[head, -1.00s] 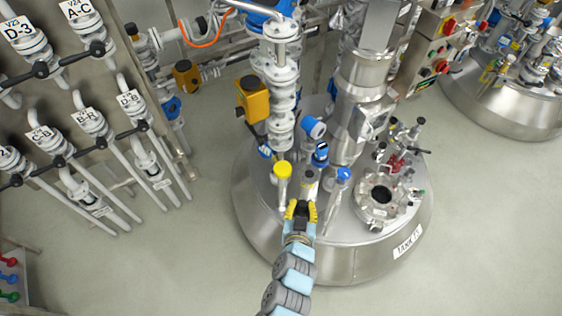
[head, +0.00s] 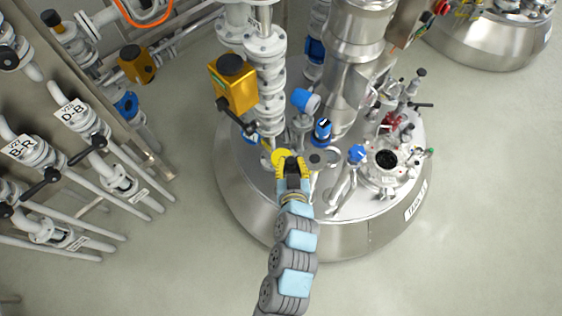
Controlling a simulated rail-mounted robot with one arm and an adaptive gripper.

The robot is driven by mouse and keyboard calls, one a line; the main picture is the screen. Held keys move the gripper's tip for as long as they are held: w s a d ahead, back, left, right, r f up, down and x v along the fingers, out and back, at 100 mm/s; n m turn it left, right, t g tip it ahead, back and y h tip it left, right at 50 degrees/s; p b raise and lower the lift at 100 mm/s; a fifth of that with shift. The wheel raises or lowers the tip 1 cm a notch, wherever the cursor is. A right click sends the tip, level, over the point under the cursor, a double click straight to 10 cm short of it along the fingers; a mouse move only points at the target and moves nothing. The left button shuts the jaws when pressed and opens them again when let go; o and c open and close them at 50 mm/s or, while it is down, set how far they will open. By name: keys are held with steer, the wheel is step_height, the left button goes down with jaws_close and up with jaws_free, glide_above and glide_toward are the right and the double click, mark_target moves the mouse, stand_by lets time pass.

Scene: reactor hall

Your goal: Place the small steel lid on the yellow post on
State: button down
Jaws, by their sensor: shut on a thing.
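My gripper (head: 291,164), with dark jaws and yellow fingers, is in the middle of the head view, over the near left part of the tank top. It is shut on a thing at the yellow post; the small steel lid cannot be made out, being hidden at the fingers. The yellow post (head: 280,157) shows as a yellow round top just at the left finger and partly behind it. Whether the lid touches the post cannot be told from this view.
A grey round-topped post (head: 319,159) stands close to the right of my gripper. A blue-topped valve (head: 357,153) and an open round port (head: 386,160) are further right. A white flanged column with a yellow box (head: 233,82) rises behind. The floor in front is clear.

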steer(key=shift+y, duration=0.3)
steer(key=f+b, duration=0.1)
steer(key=s+f+b, duration=0.1)
steer(key=f+b, duration=0.3)
steer(key=shift+s+d+f, duration=0.2)
steer(key=shift+d, duration=0.1)
steer(key=b, duration=0.2)
glide_above(282, 154)
steer(key=s, duration=0.2)
step_height(282, 154, down, 9)
steer(key=shift+s+r, duration=0.1)
steer(key=shift+s, duration=0.05)
steer(key=shift+w+f, duration=0.25)
steer(key=shift+w, duration=0.05)
steer(key=shift+w+f, duration=0.2)
steer(key=shift+f, duration=1.5)
steer(key=shift+f, duration=0.2)
steer(key=c, duration=0.9)
jaws_free()
steer(key=shift+c, duration=0.2)
